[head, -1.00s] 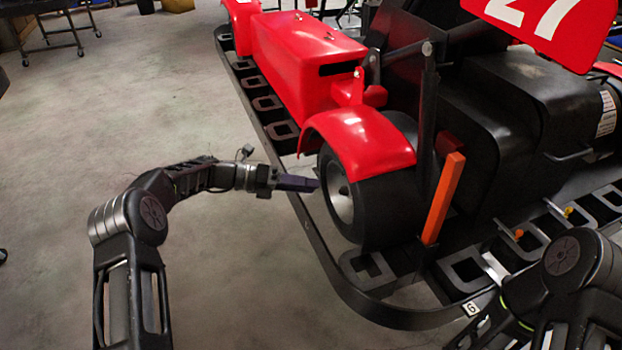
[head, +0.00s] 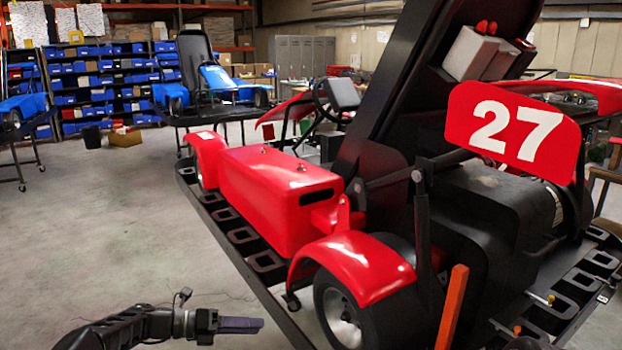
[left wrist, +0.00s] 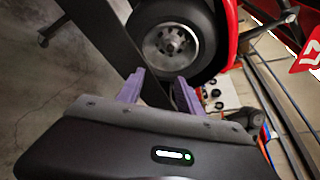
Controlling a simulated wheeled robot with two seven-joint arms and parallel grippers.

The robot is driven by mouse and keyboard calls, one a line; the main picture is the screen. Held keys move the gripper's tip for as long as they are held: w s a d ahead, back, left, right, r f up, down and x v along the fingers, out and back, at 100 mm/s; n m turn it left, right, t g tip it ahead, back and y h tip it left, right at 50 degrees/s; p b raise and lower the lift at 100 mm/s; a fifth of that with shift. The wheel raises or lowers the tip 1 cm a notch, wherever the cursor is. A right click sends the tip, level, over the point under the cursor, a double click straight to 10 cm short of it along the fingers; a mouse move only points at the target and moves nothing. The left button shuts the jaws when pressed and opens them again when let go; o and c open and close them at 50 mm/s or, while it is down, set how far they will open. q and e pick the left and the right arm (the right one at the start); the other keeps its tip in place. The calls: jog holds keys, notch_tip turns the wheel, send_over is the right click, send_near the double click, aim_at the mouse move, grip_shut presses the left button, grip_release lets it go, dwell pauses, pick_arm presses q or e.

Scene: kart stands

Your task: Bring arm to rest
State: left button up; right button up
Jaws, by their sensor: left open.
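My left gripper (head: 240,325) is at the bottom of the head view, left of the red kart (head: 270,190). In the left wrist view its two purple fingers (left wrist: 160,90) are apart with nothing held between them. Beyond the fingers are the black edge of the kart stand and a rear wheel (left wrist: 178,42) with a grey hub. The same wheel (head: 345,318) shows under the red fender in the head view. The fingers appear apart from the wheel. My right gripper is out of view.
The stand's black slotted rail (head: 240,238) runs along the kart's left side. The floor (head: 110,240) to the left is clear. A blue kart (head: 215,85) and shelves with blue bins (head: 110,88) are at the back.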

pick_arm(q)
notch_tip(320, 180, down, 15)
jog(key=a+m+y, duration=0.2)
jog(key=m+y, duration=0.3)
jog(key=m, duration=0.2)
jog(key=s+d+f+m+g+y, duration=0.1)
jog(key=s+f+m+y, duration=0.4)
jog(key=s+f+m, duration=0.65)
jog(key=s+d+f+m, duration=0.1)
jog(key=s+m, duration=0.3)
jog(key=s, duration=0.5)
jog(key=s+d+f+m+g, duration=0.1)
jog(key=s+d+m, duration=0.2)
jog(key=s, duration=0.7)
jog(key=s+d+f+m+g, duration=0.1)
jog(key=s+d+m, duration=0.2)
jog(key=s, duration=0.6)
jog(key=shift+s+d+m+y, duration=0.3)
jog(key=shift+m+y, duration=0.1)
jog(key=shift+m, duration=0.45)
